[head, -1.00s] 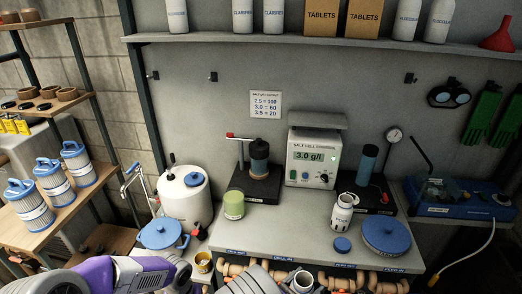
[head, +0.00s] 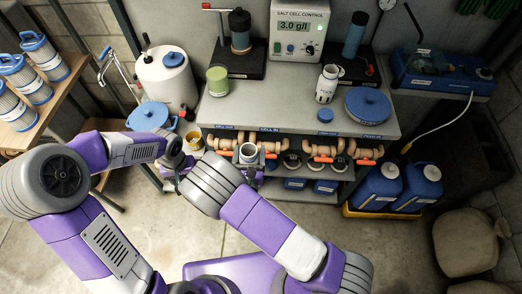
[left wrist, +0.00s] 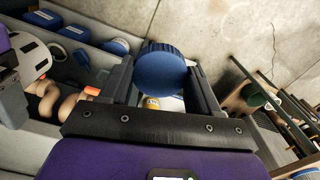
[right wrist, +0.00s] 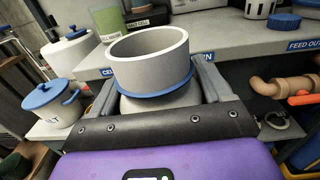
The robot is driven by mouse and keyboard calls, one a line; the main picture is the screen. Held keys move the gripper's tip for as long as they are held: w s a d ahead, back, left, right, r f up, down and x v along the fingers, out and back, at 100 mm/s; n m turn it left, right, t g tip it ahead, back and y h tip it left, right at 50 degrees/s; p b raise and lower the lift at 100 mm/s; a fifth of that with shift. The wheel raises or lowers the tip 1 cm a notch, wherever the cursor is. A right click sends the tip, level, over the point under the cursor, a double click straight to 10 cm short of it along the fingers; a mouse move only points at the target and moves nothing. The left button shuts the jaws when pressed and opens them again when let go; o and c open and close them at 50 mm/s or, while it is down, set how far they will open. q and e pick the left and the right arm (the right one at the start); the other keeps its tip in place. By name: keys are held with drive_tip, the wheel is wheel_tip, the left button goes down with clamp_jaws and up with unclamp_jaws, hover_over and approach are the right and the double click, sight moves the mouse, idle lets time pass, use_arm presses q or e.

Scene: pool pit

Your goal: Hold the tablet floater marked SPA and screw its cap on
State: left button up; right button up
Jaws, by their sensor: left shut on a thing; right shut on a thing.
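My right gripper (right wrist: 155,85) is shut on a pale grey floater body (right wrist: 148,50) with a blue ring. Its round mouth is open and faces up. The floater also shows in the head view (head: 248,152), just in front of the bench edge; no marking is readable on it. My left gripper (left wrist: 159,72) is shut on a ribbed blue cap (left wrist: 161,68). In the head view the left gripper (head: 174,165) is left of the floater, partly behind its own arm, and the cap is apart from the floater.
A second floater (head: 327,84) stands on the bench (head: 260,108), with a loose blue cap (head: 325,115) and a blue lid (head: 367,105) nearby. Pipes with orange valves (head: 322,152) run below the bench edge. A blue-lidded pot (head: 150,117) and yellow cup (head: 194,142) are on the left.

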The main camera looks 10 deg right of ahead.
drive_tip(key=shift+a, duration=0.1)
use_arm(q)
drive_tip(key=w+d+r+m, duration=0.1)
drive_tip(key=w+d+r, duration=0.1)
drive_tip(key=d+r, duration=0.25)
drive_tip(key=w+d+r+m, duration=0.2)
drive_tip(key=w+d+r, duration=0.1)
drive_tip(key=d, duration=0.3)
drive_tip(key=m, duration=0.2)
approach(248, 147)
drive_tip(key=s, duration=0.2)
drive_tip(key=shift+s+r, duration=0.2)
drive_tip(key=shift+r, duration=0.2)
drive_tip(key=shift+f, duration=2)
drive_tip(key=shift+a+f, duration=0.1)
drive_tip(key=shift+f, duration=0.8)
drive_tip(key=shift+f, duration=0.55)
